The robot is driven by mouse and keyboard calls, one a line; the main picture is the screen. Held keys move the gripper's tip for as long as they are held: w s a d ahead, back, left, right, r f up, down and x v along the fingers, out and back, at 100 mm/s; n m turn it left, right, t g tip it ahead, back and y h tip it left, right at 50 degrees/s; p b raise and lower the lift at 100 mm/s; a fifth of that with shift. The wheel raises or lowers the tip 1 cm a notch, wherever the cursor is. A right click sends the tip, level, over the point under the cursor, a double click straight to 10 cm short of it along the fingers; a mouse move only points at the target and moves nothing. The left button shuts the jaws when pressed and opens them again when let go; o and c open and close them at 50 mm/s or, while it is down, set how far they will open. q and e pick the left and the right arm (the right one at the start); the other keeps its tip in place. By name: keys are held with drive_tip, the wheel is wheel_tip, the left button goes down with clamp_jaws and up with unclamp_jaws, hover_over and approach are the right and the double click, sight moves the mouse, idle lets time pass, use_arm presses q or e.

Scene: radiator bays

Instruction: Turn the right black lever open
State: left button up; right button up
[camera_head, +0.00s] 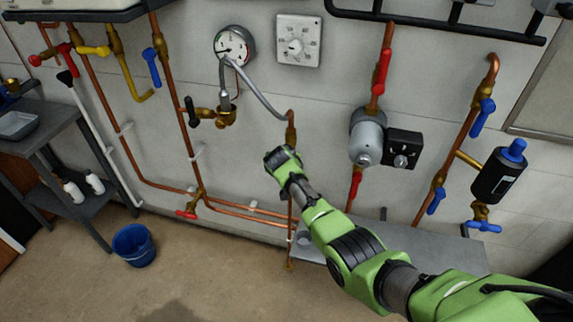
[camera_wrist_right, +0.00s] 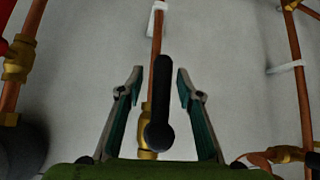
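The black lever (camera_wrist_right: 162,95) is in the middle of the right wrist view, on a brass valve (camera_wrist_right: 147,130) of a vertical copper pipe. It lies roughly along the pipe's line. My right gripper (camera_wrist_right: 159,78) is open, with one finger on each side of the lever and a visible gap on both sides. In the head view my right gripper (camera_head: 281,158) is in front of this pipe, just below a brass fitting (camera_head: 291,131), and hides the lever. Another black lever (camera_head: 192,112) is on a valve further left. My left gripper is not in view.
Above are a round gauge (camera_head: 234,45) and a white dial box (camera_head: 298,41). A grey pump (camera_head: 368,137) with a red lever (camera_head: 381,72) is to the right. A blue bucket (camera_head: 133,245) stands on the floor at left. A grey bench (camera_head: 440,250) is below my right arm.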

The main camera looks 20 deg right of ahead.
drive_tip(key=v, duration=1.2)
drive_tip(key=shift+f, duration=0.1)
idle(0.4)
